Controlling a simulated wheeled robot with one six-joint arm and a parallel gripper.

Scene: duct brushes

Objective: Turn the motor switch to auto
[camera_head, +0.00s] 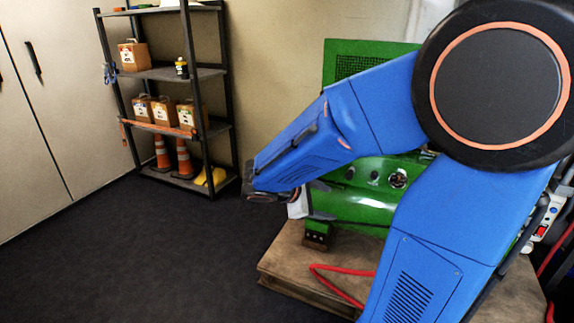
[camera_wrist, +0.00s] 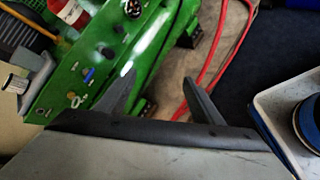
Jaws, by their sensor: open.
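A green machine (camera_head: 360,203) stands on a wooden pallet, partly hidden behind my blue arm. Its panel also shows in the wrist view (camera_wrist: 122,58) at upper left, with a black knob (camera_wrist: 107,52), a blue-handled switch (camera_wrist: 88,75) and several small metal fittings. I cannot read any labels, so I cannot tell which control is the motor switch or its setting. My gripper (camera_wrist: 158,78) is open and empty, its two dark fingers spread. In the wrist view the left finger overlaps the panel's lower edge. In the head view my gripper (camera_head: 322,200) is by the machine's left end.
A red hose (camera_head: 345,270) lies across the wooden pallet (camera_head: 285,255). A black shelf rack (camera_head: 218,128) with boxes and orange cones stands at back left. The dark floor (camera_head: 130,260) at left is clear. A pale tray-like object (camera_wrist: 275,110) shows at right in the wrist view.

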